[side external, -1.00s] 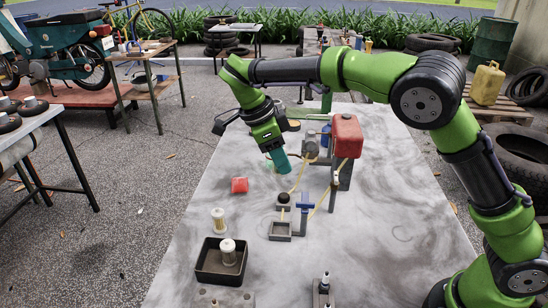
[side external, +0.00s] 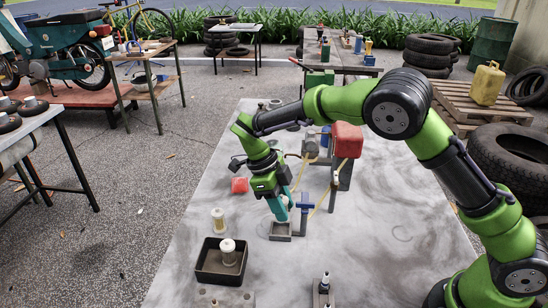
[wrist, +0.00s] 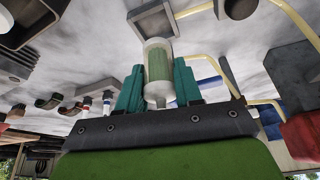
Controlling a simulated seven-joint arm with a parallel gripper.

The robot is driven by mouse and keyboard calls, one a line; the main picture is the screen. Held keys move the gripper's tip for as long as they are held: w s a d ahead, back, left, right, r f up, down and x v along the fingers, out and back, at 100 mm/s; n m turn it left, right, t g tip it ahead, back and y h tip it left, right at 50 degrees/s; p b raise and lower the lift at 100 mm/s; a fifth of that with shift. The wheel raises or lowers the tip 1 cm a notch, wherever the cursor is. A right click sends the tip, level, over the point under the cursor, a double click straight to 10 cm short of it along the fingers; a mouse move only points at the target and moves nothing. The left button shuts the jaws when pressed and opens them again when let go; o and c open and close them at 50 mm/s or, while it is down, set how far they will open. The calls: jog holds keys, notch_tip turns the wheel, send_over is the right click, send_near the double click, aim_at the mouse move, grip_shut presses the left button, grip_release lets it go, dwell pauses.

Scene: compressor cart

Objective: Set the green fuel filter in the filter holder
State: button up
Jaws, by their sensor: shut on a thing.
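The green fuel filter (wrist: 158,62), a clear case with a pleated green core and pale end caps, is between the two teal fingers in the wrist view. My gripper (wrist: 158,88) is shut on it; in the side view my gripper (side external: 281,212) points down, slightly tilted. The filter holder appears to be the square grey cup (side external: 280,234) on the table, right below my fingertips. In the wrist view a grey square part (wrist: 150,18), probably this holder, lies past the filter's far end. The fingers hide the filter in the side view, so I cannot tell whether it touches the holder.
A blue-topped post (side external: 305,210) stands close right of the holder, with yellow hose near it. A red tank (side external: 347,140) stands behind. A dark tray (side external: 206,274) with a pale filter (side external: 228,254) is front left.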

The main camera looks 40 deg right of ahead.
jog(key=shift+f, duration=2.35)
jog(key=o, duration=1)
jog(key=shift+f, duration=0.1)
jog(key=shift+o, duration=0.2)
jog(key=v, duration=1.2)
jog(key=s+d+r+n+t+y, duration=0.2)
jog(key=s+d+r+n, duration=0.1)
jog(key=d+r+n, duration=0.3)
jog(key=s+d+r+n+t, duration=0.1)
jog(key=s+n+t, duration=0.2)
jog(key=s+n, duration=0.3)
jog(key=s+d+r+n+t+y, duration=0.1)
jog(key=s+d+r+n+t, duration=0.1)
jog(key=s+n, duration=0.5)
jog(key=s+d+r+n+t+y, duration=0.1)
jog(key=s+r+n+t, duration=0.1)
jog(key=s+n, duration=0.4)
jog(key=shift+s+d+t, duration=0.2)
jog(key=shift+t, duration=0.7)
